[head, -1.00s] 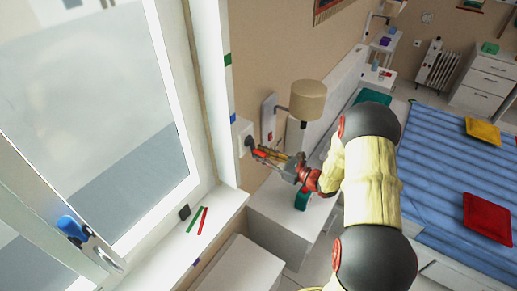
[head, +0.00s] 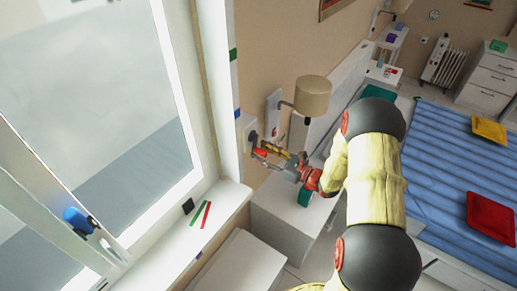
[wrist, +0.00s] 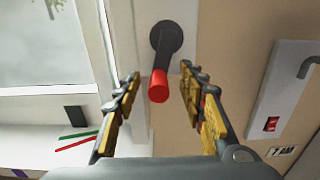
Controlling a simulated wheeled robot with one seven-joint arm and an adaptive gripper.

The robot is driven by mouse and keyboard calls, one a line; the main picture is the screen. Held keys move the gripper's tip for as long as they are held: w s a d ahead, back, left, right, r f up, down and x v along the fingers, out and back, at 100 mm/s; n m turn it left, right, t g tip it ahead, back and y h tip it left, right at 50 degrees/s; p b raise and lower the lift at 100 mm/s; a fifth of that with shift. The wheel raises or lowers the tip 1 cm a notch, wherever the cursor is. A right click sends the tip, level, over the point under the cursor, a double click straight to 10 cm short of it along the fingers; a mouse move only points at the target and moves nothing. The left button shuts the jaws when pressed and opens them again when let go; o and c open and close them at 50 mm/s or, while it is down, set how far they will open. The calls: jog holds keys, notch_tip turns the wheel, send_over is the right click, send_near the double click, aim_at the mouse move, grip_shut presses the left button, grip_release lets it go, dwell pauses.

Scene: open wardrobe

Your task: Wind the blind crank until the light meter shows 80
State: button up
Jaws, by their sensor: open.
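The blind crank shows in the wrist view as a dark round hub and arm with a red handle (wrist: 159,86), on a pale plate beside the window frame. In the head view the red handle (head: 260,153) is near the wall. My gripper (wrist: 160,82) is open, with one yellow-padded finger on each side of the red handle; I see a gap on both sides. In the head view my gripper (head: 272,152) is beside the crank. A small dark box (wrist: 75,115) on the sill may be the light meter; no reading is legible.
The window (head: 120,110) is on the left, above a white sill (head: 216,214) with a green and a red strip. A wall panel with a red switch (wrist: 271,124) is at the right in the wrist view.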

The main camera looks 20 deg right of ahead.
jog(key=shift+s, duration=0.1)
dwell(0.4)
jog(key=v, duration=0.8)
jog(key=shift+f, duration=0.1)
dwell(0.5)
